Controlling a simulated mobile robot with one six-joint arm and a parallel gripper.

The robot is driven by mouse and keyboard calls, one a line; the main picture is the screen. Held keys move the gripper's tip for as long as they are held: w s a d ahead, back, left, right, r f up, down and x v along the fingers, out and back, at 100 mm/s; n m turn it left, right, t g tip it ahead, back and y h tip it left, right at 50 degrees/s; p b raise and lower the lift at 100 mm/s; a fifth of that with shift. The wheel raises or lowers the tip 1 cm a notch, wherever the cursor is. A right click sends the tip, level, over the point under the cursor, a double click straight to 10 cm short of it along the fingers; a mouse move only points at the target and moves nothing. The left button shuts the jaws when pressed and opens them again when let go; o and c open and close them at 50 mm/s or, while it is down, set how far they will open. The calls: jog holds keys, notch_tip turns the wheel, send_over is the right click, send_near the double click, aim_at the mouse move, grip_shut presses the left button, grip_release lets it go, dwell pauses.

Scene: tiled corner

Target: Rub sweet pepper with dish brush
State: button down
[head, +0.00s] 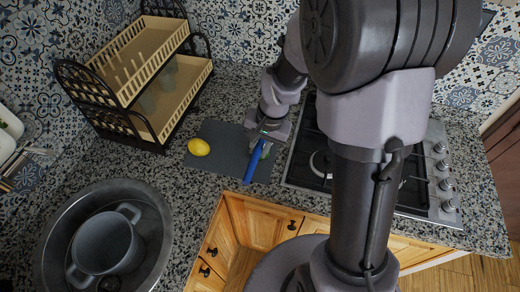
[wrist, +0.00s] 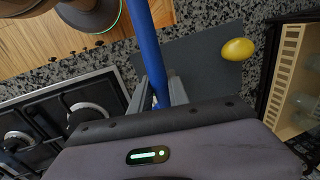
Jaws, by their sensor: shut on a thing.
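A small yellow oval thing, which I take as the sweet pepper (head: 198,147), lies on the left part of a dark grey board (head: 229,136). It shows at the upper right of the wrist view (wrist: 238,49). From its shape it could also be a lemon. My gripper (head: 263,139) is over the right part of the board, right of the yellow thing and apart from it. It is shut on a blue-handled tool, the dish brush (head: 252,165), which also crosses the wrist view (wrist: 147,50). The brush's head is not clearly visible.
A two-tier dish rack (head: 130,75) stands at the back left. A round metal sink (head: 160,238) with a grey pot (head: 103,245) is at the lower left. A gas stove (head: 420,185) lies to the right, partly behind my arm. Speckled counter is free around the board's left side.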

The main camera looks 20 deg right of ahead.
aim_at(258, 146)
notch_tip(258, 146, up, 2)
jog(key=shift+d+r+p, duration=0.1)
jog(key=shift+d+p, duration=0.05)
jog(key=shift+p, duration=0.45)
jog(key=shift+r+p, duration=1.05)
jog(key=shift+r, duration=0.2)
jog(key=shift+s+f, duration=0.1)
jog(key=shift+f, duration=0.05)
